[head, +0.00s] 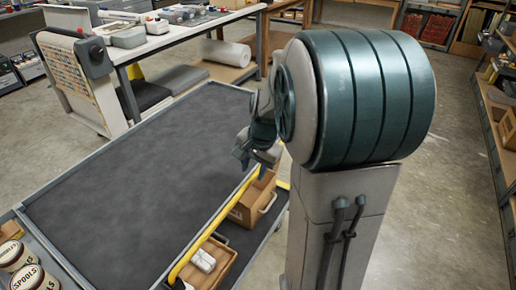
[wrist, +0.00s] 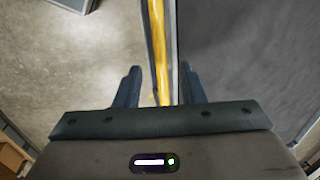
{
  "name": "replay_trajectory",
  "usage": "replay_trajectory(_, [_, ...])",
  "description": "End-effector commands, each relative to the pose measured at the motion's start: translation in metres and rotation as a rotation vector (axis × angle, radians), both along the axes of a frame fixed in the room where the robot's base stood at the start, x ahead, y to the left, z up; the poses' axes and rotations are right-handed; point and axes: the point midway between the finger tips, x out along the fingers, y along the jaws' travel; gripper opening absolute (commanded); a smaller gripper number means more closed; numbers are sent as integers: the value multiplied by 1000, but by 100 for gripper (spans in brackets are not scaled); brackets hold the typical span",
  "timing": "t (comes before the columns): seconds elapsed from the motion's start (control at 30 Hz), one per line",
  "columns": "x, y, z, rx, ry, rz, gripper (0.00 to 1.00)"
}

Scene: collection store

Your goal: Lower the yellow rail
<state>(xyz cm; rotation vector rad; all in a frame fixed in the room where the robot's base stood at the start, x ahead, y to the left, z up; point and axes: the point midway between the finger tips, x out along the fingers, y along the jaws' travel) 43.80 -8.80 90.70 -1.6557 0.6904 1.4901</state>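The yellow rail (head: 213,232) runs along the near long side of a dark-topped cart (head: 135,165) in the head view. In the wrist view the rail (wrist: 158,40) runs from the top edge down between my two fingers. My gripper (wrist: 160,75) is open, with one finger on each side of the rail and visible gaps between. In the head view my gripper (head: 246,158) is at the far part of the rail, partly hidden by my arm. I cannot tell how deep the rail sits between the fingers.
A cardboard box (head: 252,204) and an open box with white items (head: 202,261) sit low beside the rail. Spools tins (head: 28,278) stand at the lower left. A workbench (head: 165,42) is behind the cart. Shelves (head: 492,125) line the right, with clear floor (head: 440,200) before them.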

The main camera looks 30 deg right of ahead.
Motion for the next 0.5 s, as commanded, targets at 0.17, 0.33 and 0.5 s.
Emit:
replay_trajectory(0.17, [-7, -4, 45, -1, -4, 0, 36])
replay_trajectory(0.33, [-12, -8, 75, -1, -2, 1, 36])
replay_trajectory(0.5, [-15, -10, 92, 1, -1, 0, 36])
